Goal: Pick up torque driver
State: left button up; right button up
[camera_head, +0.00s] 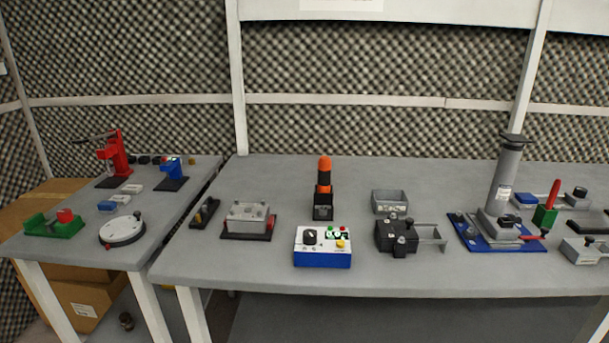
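An upright tool with an orange top and an orange band, which looks like the torque driver (324,172), stands near the middle of the right-hand table. Its lower part sits in a black stand (323,207), so its tip is hidden. Neither of my grippers shows in the head view.
A blue and white control box (323,247) stands in front of the stand. A grey fixture (248,217) is to its left; a grey bin (389,202) and a dark clamp block (397,236) are to its right. A tall grey column (504,180) stands farther right. The grey table (215,262) is bare at front left.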

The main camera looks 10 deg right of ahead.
aim_at(325, 169)
jog(key=z, duration=1.5)
jog(key=k, duration=0.1)
jog(key=u, duration=0.45)
jog(key=i, duration=0.95)
jog(key=u, duration=0.85)
